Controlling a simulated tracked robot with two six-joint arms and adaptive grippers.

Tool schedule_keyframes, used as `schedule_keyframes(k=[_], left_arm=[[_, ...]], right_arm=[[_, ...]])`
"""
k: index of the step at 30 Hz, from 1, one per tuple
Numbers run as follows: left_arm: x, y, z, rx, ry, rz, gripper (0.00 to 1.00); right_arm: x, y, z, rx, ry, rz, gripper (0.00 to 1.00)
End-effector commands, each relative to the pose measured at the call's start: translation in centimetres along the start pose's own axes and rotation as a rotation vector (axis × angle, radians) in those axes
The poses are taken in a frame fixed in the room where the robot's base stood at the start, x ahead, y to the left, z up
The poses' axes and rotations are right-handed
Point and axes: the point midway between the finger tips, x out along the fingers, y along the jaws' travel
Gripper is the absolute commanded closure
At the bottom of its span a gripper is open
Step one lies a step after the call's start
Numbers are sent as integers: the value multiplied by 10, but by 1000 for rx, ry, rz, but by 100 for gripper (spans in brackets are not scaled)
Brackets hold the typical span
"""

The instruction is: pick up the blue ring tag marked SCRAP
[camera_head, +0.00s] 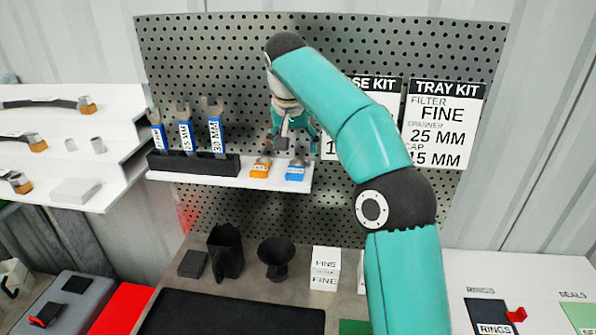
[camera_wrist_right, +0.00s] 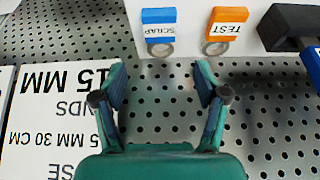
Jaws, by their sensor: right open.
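The blue ring tag marked SCRAP (camera_head: 295,173) lies at the right end of the white shelf (camera_head: 215,178) on the pegboard. In the right wrist view, the blue tag (camera_wrist_right: 159,25) shows upside down at the top, its metal ring hanging past the shelf edge. My right gripper (camera_head: 292,138) is in front of the pegboard near that shelf end. In its wrist view, the right gripper (camera_wrist_right: 160,82) is open and empty, with the blue tag beyond its fingertips, between their lines and apart from them. My left gripper is not in view.
An orange tag marked TEST (camera_head: 260,170) lies beside the blue one. Left of it, a black rack (camera_head: 193,164) holds several blue-labelled spanners. Instruction cards, including the TRAY KIT card (camera_head: 443,124), hang to the right. Below stand a black funnel (camera_head: 277,257) and a white FINE box (camera_head: 325,268).

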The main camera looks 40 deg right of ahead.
Motion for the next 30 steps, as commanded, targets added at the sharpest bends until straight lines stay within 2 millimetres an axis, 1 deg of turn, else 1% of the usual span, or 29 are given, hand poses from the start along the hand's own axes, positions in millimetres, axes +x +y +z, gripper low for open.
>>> schedule_keyframes(k=[1,3,8,10,15,18,21,27,28,30], left_arm=[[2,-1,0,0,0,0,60],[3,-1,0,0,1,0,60],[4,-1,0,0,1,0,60],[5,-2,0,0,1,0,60],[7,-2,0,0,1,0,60],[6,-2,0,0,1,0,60],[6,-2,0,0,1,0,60],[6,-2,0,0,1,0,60],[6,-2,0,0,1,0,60],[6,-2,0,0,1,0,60]], right_arm=[[8,0,0,0,-1,1,27],[13,0,0,0,0,0,27],[20,0,1,0,0,0,27],[26,0,2,0,-1,1,27],[50,-2,8,-2,-2,1,27],[62,-2,7,1,-1,1,27],[68,-2,7,0,-1,-1,27],[68,-3,7,0,0,-2,27],[68,-2,7,0,0,-2,29],[68,-2,7,0,0,-2,40]])
